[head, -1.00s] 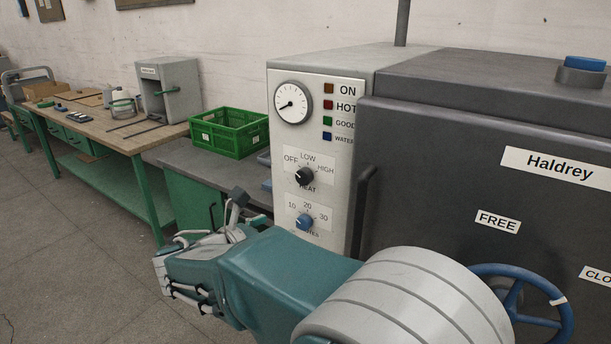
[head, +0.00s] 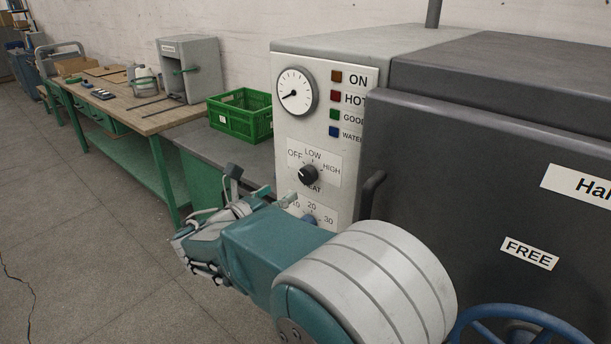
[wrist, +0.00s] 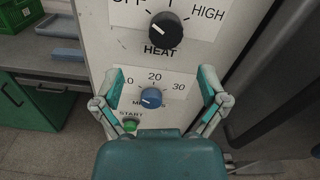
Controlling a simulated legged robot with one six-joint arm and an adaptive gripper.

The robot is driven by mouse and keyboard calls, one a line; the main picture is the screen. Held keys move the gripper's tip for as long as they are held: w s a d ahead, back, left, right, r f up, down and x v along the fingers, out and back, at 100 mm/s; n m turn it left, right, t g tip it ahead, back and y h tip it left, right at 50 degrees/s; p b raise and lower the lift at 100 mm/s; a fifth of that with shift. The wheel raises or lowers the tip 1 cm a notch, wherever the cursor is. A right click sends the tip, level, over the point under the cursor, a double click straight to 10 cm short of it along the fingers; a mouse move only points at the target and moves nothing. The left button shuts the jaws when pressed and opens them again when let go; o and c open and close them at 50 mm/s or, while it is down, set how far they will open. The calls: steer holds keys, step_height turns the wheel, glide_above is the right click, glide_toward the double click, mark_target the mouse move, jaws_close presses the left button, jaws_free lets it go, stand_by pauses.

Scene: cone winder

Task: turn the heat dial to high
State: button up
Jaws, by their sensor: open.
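The heat dial (head: 308,175) is a black knob on the pale control panel, with OFF, LOW and HIGH printed around it. In the wrist view the heat dial (wrist: 166,30) sits near the top, and its white mark points left, toward the OFF side. My gripper (head: 262,188) is in front of the panel's lower left. In the wrist view my gripper (wrist: 161,76) is open and empty, its fingers apart on either side of the blue minutes dial's label. The heat dial is above the fingertips there, not between them.
The blue minutes dial (wrist: 151,98) and a green start button (wrist: 129,125) are below the heat dial. A dark door with a handle (head: 371,194) stands right of the panel. A green crate (head: 240,116) sits on the bench to the left.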

mark_target(305, 178)
steer(key=x, duration=0.5)
steer(key=d+x, duration=0.1)
steer(key=x, duration=0.2)
steer(key=shift+s+a+r, duration=0.1)
steer(key=shift+s, duration=0.25)
steer(key=shift+w, duration=0.25)
steer(key=shift+a, duration=0.3)
steer(key=shift+c, duration=1.3)
steer(key=shift+d, duration=0.25)
steer(key=c, duration=0.9)
